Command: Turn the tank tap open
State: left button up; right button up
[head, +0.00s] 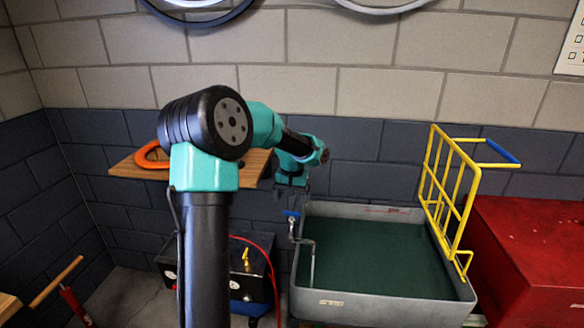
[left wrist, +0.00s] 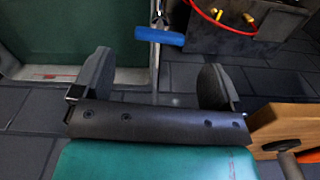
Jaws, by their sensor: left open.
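The grey tank (head: 385,306) holds dark green liquid and stands right of centre in the head view. Its tap has a blue lever handle (head: 291,213) at the tank's left rim, with a thin metal spout (head: 312,262) bending down. In the left wrist view the blue handle (left wrist: 160,37) lies beyond the fingertips, in line with the gap between them. My left gripper (head: 292,189) is just above the handle, apart from it. It is open and empty, its two dark fingers (left wrist: 155,78) spread wide in the left wrist view. My right gripper is not in view.
A yellow wire rack (head: 447,195) with a blue bar stands at the tank's right side, beside a red cabinet (head: 535,250). A black box (head: 240,275) with a red hose and yellow valve is left of the tank. A wooden shelf (head: 125,168) is behind my arm.

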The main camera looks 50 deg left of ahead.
aim_at(292, 212)
pick_arm(q)
notch_tip(292, 212, up, 12)
dwell(0.4)
dwell(0.3)
